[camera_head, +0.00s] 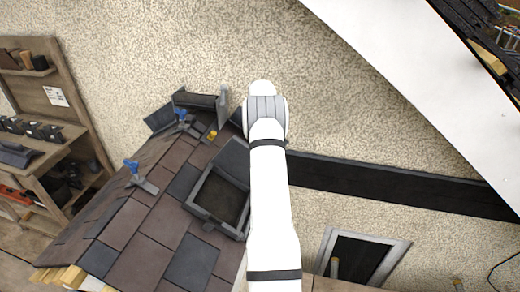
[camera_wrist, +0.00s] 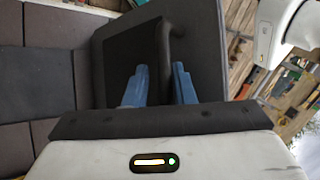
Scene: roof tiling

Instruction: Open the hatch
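The hatch (camera_head: 213,222) is a grey square frame around a dark panel, set in the tiled roof left of my arm. A dark grey panel (camera_head: 233,158) adjoins its upper side; I cannot tell whether it is a raised lid. In the wrist view a dark panel with a raised rim (camera_wrist: 203,45) fills the middle, with a curved dark handle (camera_wrist: 174,30) on it. My gripper (camera_wrist: 160,82) has two blue fingers, apart with a gap between them, pointing toward the handle. Contact is not clear. My arm hides the gripper in the head view.
Roof tiles (camera_head: 152,225) surround the hatch. Blue-handled tools (camera_head: 140,177) lie on the roof. A wooden shelf (camera_head: 50,125) stands at the left. A dark beam (camera_head: 390,187) runs along the wall at the right.

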